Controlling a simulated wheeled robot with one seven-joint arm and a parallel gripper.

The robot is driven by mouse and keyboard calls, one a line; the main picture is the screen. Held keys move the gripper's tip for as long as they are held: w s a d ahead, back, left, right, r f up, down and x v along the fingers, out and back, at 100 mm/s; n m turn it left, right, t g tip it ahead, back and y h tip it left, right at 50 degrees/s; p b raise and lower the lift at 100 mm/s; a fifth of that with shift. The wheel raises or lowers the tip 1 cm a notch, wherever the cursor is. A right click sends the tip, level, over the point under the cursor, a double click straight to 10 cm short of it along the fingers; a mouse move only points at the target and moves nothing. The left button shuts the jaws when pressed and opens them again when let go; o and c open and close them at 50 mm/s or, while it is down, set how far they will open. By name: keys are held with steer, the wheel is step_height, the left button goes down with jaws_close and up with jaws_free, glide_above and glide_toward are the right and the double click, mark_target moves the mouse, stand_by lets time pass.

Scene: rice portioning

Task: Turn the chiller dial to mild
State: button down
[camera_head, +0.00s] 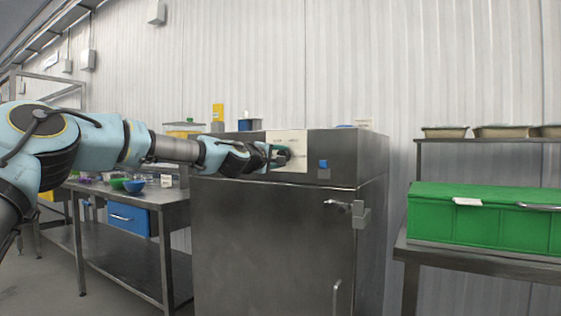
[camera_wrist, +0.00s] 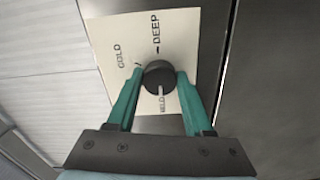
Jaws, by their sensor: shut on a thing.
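The chiller dial is a round black knob (camera_wrist: 159,78) on a cream label plate (camera_wrist: 185,30), which reads COLD, DEEP and MILD. In the wrist view MILD is below the knob, DEEP above it and COLD at upper left. In the head view my gripper (camera_head: 275,156) is at the label plate (camera_head: 292,138) on the upper front of the steel chiller (camera_head: 270,240), partly covering the knob.
A blue square (camera_head: 323,164) and a door latch (camera_head: 345,207) are on the chiller's front, right of the plate. A green crate (camera_head: 480,218) stands on a bench at right. A steel table (camera_head: 175,197) with bowls and a blue drawer (camera_head: 128,218) stands at left.

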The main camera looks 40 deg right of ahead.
stand_by(0.3)
steer(key=shift+c, duration=1.4)
jaws_free()
steer(key=b+v, duration=0.2)
steer(key=v, duration=0.8)
steer(key=shift+a+b, duration=0.4)
